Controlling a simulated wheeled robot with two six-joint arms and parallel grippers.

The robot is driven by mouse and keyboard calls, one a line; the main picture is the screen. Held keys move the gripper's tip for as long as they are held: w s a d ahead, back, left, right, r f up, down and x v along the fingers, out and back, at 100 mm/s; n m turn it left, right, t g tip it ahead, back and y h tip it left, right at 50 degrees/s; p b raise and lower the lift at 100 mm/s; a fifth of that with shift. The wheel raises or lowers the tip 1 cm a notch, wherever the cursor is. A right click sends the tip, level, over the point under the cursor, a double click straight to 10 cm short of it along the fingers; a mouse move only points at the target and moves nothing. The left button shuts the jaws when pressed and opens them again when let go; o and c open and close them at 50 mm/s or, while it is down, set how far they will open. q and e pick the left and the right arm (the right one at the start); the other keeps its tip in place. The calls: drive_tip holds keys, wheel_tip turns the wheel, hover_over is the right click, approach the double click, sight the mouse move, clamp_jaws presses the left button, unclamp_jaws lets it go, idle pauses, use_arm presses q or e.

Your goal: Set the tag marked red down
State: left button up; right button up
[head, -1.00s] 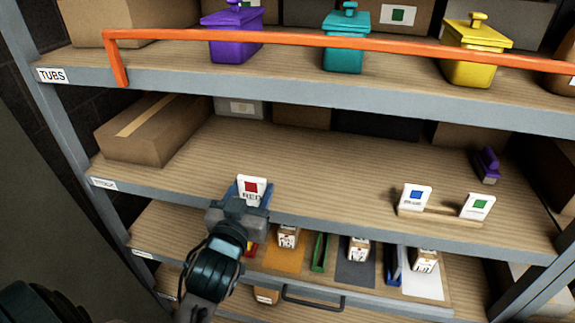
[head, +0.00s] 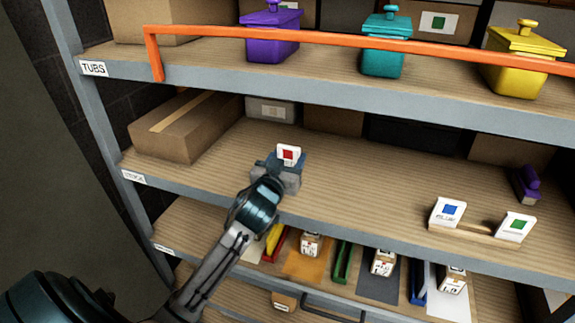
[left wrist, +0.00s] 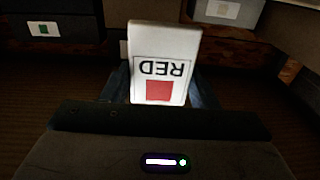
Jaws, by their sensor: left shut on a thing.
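The tag marked red (head: 288,154) is a white card with a red square. My left gripper (head: 280,168) is shut on it and holds it upright over the left half of the middle shelf (head: 345,185). In the left wrist view the tag (left wrist: 165,62) stands between the fingers, its word RED upside down. The tag's lower edge is hidden by the gripper, so I cannot tell whether it touches the shelf. My right gripper is not in view.
A blue tag (head: 447,212) and a green tag (head: 516,227) stand at a low wooden strip on the right. A purple-handled tool (head: 525,184) lies behind them. A cardboard box (head: 185,125) is at the left. An orange rail (head: 350,41) fronts the shelf above. The shelf's middle is clear.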

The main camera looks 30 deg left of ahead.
use_arm(q)
wheel_tip(320, 180, down, 2)
drive_tip(key=shift+s+f+p, duration=0.1)
drive_tip(key=shift+f+p, duration=0.1)
drive_tip(key=shift+p, duration=0.15)
drive_tip(key=shift+f, duration=0.2)
drive_tip(key=shift+f, duration=0.1)
drive_tip(key=o, duration=1)
drive_tip(key=shift+b+v, duration=2)
drive_tip(key=shift+v, duration=4)
drive_tip(key=shift+d, duration=0.1)
